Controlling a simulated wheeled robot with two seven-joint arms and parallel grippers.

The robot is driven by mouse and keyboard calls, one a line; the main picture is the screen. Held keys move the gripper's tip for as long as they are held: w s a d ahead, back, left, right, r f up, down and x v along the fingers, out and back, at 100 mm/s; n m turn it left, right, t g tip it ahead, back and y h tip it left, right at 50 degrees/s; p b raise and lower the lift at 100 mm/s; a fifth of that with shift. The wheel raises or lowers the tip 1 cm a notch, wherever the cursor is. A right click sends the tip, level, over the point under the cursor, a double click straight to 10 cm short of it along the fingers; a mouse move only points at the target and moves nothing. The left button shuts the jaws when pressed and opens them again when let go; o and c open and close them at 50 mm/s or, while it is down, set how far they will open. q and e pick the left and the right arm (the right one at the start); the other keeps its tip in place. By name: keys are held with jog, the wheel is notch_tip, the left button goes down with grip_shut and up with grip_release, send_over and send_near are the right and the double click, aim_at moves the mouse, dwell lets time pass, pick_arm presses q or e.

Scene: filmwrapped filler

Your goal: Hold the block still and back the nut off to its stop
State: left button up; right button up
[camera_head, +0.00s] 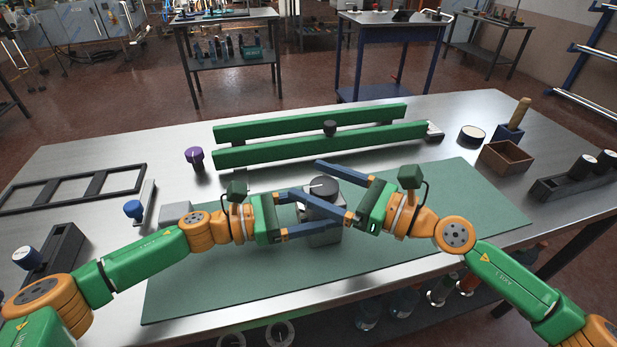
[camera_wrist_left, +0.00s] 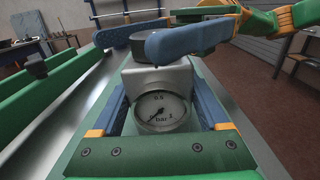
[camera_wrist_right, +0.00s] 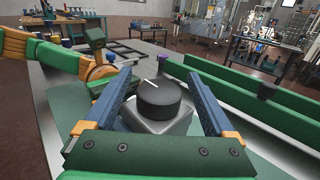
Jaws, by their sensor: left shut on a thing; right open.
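The block (camera_head: 322,239) is a grey metal body on the green mat (camera_head: 430,230). In the left wrist view the block (camera_wrist_left: 170,75) has a round pressure gauge (camera_wrist_left: 160,110) on its face, needle at lower left. The nut (camera_head: 323,187) is a black round knob on top of the block; in the right wrist view the nut (camera_wrist_right: 158,98) has a white line pointing up and left. My left gripper (camera_head: 314,212) is shut on the block, one finger on each side. My right gripper (camera_head: 300,180) is open, its fingers on either side of the nut with gaps.
Two green rails (camera_head: 320,146) stand behind the mat, with a dark knob between them. A purple knob (camera_head: 194,157) and a blue knob (camera_head: 134,209) stand left. A wooden box (camera_head: 503,158) and a dark rack (camera_head: 575,180) stand right. The mat's right part is clear.

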jog(key=shift+x, duration=0.95)
jog(key=c, duration=1.4)
